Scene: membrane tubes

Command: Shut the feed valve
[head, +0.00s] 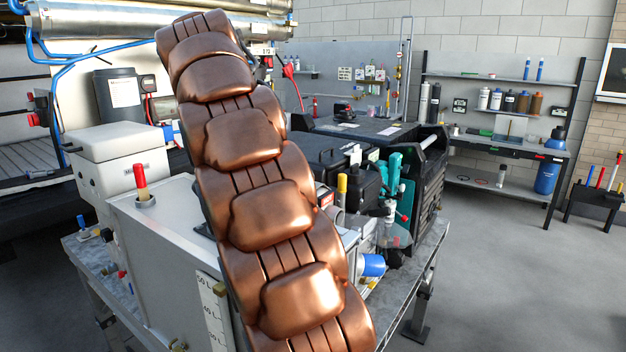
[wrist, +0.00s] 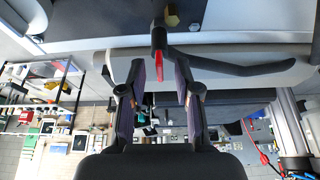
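In the wrist view, my gripper (wrist: 166,72) has its two fingers apart. A narrow red handle end (wrist: 159,68) shows between the fingertips, closer to the left one. It hangs from a dark fitting (wrist: 158,38), beside a long dark curved lever (wrist: 240,68) that runs to the right in front of a pale rounded body. I cannot tell whether the fingers touch the red part. No label marks this as the feed valve. In the head view my gripper is hidden, and a large brown segmented arm covers the middle. A red handle (head: 290,72) shows just right of the arm's top.
Steel membrane tubes (head: 110,22) and blue hoses lie at upper left. A white box (head: 117,145) and a grey tank (head: 165,240) stand left of the arm. A crowded metal bench (head: 425,258) lies to its right.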

